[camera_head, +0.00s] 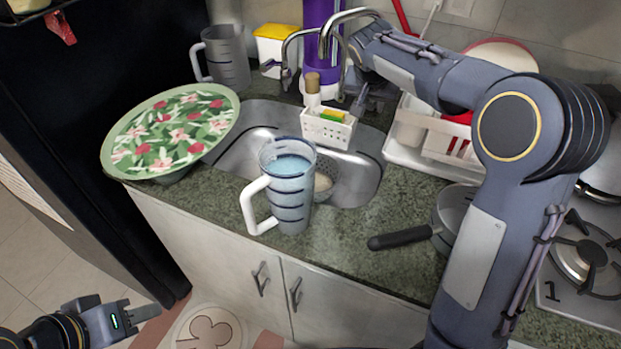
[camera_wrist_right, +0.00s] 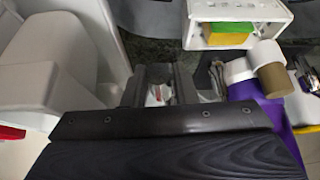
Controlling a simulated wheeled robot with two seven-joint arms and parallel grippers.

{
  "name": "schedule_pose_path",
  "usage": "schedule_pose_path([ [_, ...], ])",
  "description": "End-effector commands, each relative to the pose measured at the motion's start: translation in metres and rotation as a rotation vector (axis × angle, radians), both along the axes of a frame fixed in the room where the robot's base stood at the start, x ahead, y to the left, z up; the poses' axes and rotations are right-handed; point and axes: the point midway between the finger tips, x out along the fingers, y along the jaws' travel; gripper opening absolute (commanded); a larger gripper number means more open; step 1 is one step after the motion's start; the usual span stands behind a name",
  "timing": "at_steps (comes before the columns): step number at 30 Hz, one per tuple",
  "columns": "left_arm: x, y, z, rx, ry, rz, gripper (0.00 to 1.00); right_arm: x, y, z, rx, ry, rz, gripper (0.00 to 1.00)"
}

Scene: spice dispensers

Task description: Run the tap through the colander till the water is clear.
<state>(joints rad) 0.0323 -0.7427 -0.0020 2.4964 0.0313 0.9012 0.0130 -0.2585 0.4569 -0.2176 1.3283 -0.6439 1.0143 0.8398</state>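A chrome tap (camera_head: 338,22) arches over the back of the steel sink (camera_head: 362,172), with a second, thinner chrome spout (camera_head: 287,52) to its left. No water stream is visible. A perforated metal bowl, likely the colander (camera_head: 328,190), sits in the sink with something pale in it, mostly hidden behind a pitcher. My right gripper (camera_head: 361,104) points down behind the sink, right of the tap. In the right wrist view its two dark fingers (camera_wrist_right: 160,88) stand apart with no clear object between them. My left gripper (camera_head: 140,310) is low at the left, away from the counter; its finger gap is unclear.
A clear pitcher of bluish liquid (camera_head: 290,185) stands on the counter's front edge. A floral plate (camera_head: 172,130) is left of the sink. A sponge caddy (camera_head: 328,130), purple bottle (camera_head: 316,20), dish rack (camera_head: 408,150) and black-handled pan (camera_head: 410,237) crowd around.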

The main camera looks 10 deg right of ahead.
Motion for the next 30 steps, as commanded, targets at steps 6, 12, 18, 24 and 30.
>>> schedule_pose_path([
  [6, 0.0, 0.0, 0.001, 0.0, 0.0, 0.0, 0.36, 0.0, 0.0, 0.001, 0.0, 0.0, 0.0, 0.14],
  [12, 0.0, 0.0, 0.01, 0.0, 0.0, 0.0, 0.36, 0.002, -0.001, 0.011, 0.0, -0.001, 0.0, 0.14],
  [18, 0.0, 0.0, 0.019, 0.0, 0.0, 0.0, 0.36, 0.004, -0.002, 0.021, 0.0, -0.002, 0.0, 0.14],
  [24, 0.0, 0.0, 0.019, 0.0, 0.0, 0.0, 0.36, 0.004, -0.003, 0.022, 0.0, -0.002, 0.0, 0.14],
  [30, 0.0, 0.0, 0.02, 0.0, 0.0, 0.0, 0.36, 0.004, -0.003, 0.022, 0.001, -0.003, 0.0, 0.14],
])
